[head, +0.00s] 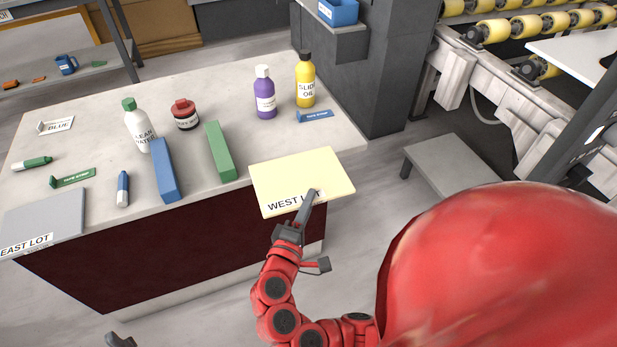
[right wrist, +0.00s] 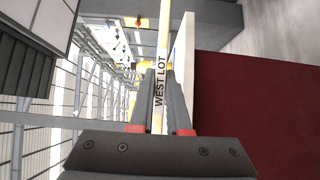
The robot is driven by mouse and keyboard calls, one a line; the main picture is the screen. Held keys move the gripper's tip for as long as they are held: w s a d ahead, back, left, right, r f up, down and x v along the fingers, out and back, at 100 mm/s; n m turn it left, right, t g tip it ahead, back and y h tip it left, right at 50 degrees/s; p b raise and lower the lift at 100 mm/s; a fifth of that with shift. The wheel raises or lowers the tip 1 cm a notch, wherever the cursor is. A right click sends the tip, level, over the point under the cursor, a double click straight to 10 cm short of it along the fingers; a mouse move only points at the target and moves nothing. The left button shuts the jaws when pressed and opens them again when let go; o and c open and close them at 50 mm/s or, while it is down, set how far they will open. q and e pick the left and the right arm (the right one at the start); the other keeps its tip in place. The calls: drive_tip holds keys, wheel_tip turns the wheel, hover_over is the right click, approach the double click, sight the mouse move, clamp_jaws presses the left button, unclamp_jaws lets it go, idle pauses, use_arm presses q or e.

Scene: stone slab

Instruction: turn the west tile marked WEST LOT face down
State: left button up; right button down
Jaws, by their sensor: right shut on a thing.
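The pale yellow tile (head: 300,172) marked WEST LOT is at the front right corner of the stone slab in the head view, its lettering facing up. Part of it juts past the slab's edges. My right gripper (head: 312,198) is shut on its front edge beside the lettering. In the right wrist view the tile (right wrist: 163,40) shows edge-on between the two fingers (right wrist: 161,100), with a narrow gap between it and the slab's edge (right wrist: 190,45). A dark tip at the bottom left of the head view may be my left gripper (head: 121,340); its jaws cannot be made out.
A green block (head: 220,152) and a blue block (head: 163,170) stand left of the tile. Purple (head: 264,95) and yellow (head: 305,82) bottles and a blue strip (head: 314,116) are behind it. A grey EAST LOT tile (head: 45,220) lies far left. A grey bench (head: 455,165) stands right.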

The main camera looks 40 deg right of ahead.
wheel_tip(320, 180, up, 9)
drive_tip(key=p, duration=0.7)
drive_tip(key=shift+f, duration=0.1)
